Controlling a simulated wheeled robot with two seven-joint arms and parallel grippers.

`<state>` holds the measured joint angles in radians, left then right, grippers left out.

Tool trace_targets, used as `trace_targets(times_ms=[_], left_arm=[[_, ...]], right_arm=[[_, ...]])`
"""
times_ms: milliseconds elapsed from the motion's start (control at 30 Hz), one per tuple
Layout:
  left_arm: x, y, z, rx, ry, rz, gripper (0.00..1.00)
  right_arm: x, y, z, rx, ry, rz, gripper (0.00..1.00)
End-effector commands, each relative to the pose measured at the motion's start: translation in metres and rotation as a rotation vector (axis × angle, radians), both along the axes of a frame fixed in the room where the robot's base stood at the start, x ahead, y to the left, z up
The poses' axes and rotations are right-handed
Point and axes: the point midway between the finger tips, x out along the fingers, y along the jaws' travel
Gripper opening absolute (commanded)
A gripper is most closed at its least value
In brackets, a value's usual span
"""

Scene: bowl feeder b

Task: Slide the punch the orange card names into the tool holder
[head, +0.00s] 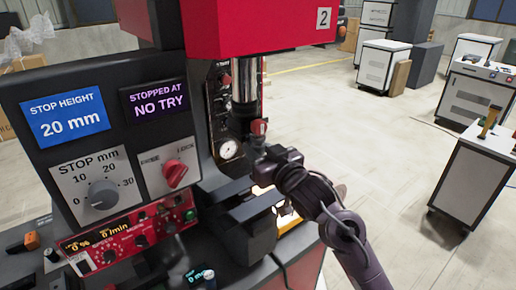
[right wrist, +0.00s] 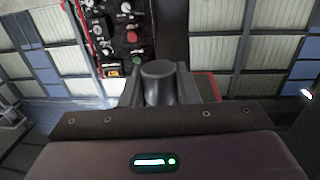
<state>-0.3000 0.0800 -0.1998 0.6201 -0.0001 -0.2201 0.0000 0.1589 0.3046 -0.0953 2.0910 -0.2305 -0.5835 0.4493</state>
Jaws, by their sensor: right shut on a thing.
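My right gripper (head: 262,165) is just below and beside the chrome ram (head: 246,78) of the press. In the right wrist view its fingers (right wrist: 160,92) are shut on a dark grey cylindrical punch (right wrist: 159,72). In the head view the punch is not clearly visible behind the gripper. The dark tool holder (head: 241,117) is at the ram's lower end, with a red knob (head: 259,127) on its right side. I cannot tell whether the punch touches the holder. No readable orange card is in view. My left gripper is not in view.
The press panel has a blue display (head: 66,117) reading "STOP HEIGHT 20 mm", a purple-lettered display (head: 157,100) reading "STOPPED AT NO TRY", and a red lock knob (head: 175,173). A round gauge (head: 229,149) is behind. White cabinets (head: 478,175) stand right; the floor between is clear.

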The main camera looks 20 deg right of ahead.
Motion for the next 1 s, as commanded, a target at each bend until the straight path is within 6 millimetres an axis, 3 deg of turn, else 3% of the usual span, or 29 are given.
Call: trace_targets(times_ms=[1000], left_arm=[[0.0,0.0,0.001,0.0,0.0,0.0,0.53]], right_arm=[[0.018,0.006,0.001,0.001,-0.003,-0.001,0.0]])
